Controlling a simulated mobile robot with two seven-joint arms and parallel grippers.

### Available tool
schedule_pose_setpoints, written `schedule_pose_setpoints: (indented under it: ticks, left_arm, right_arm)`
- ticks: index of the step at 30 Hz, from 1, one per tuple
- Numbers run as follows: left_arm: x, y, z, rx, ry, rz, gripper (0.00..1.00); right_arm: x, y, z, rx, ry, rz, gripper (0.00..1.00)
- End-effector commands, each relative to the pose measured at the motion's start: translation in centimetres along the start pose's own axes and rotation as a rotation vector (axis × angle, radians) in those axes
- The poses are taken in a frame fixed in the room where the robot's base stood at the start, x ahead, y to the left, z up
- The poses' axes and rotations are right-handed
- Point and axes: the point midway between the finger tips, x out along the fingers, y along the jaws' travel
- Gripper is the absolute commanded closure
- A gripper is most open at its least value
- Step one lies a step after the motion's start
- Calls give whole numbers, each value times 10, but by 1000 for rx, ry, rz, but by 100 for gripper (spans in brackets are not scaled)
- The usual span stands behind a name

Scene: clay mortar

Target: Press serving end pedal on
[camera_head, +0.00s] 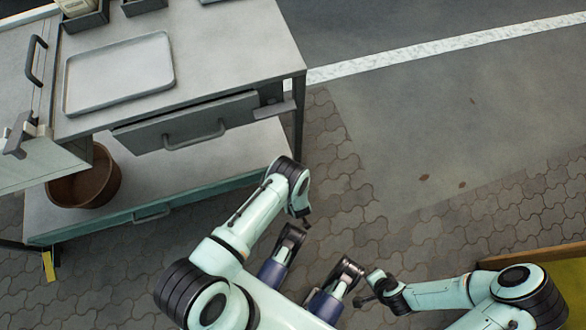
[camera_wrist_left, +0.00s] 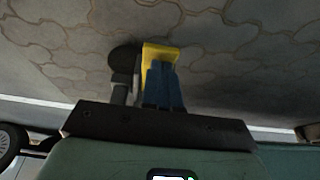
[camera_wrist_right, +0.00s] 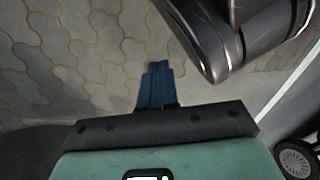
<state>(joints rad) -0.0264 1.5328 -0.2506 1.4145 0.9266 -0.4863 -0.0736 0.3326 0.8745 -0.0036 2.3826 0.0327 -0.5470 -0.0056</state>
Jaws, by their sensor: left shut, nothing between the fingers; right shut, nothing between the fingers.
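My left gripper (camera_wrist_left: 163,75) is shut and empty in the left wrist view. Its blue fingers overlap a small yellow piece (camera_wrist_left: 160,50), with a dark rounded part and a grey stub beside it; I cannot tell whether they touch or whether this is a pedal. My right gripper (camera_wrist_right: 156,75) is shut and empty over the paving in the right wrist view. In the head view both arms hang low over the floor, right of the workbench (camera_head: 235,55). A yellow strip (camera_head: 48,265) shows by the bench's lower left corner. I cannot identify a serving end pedal with certainty.
The bench carries a grey tray (camera_head: 118,75) and has a drawer (camera_head: 190,122) with a handle. A brown pot (camera_head: 85,180) stands on its lower shelf (camera_head: 215,155). Open paving lies right of the bench. A yellow-green panel (camera_head: 555,268) borders the lower right.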

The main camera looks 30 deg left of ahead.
Motion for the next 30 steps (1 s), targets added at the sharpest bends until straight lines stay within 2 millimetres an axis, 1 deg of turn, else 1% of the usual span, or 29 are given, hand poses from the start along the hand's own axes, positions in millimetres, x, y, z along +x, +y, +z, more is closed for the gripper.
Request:
schedule_pose_setpoints:
  ticks: [1,4,9,16,21,30]
  left_arm:
    - [2,0,4,5,24,0,100]
    - [5,0,7,4,76,1,100]
    - [10,0,12,2,72,0,100]
    - [14,0,16,1,72,0,100]
    - [15,0,18,1,72,1,100]
    - [15,0,18,1,72,0,100]
  right_arm:
    - [1,1,1,1,-3,2,100]
    - [6,5,6,5,-19,9,100]
    - [15,16,19,18,-64,30,100]
    - [23,28,34,32,-114,51,100]
    - [25,31,39,37,-129,59,100]
    - [25,32,40,38,-133,60,100]
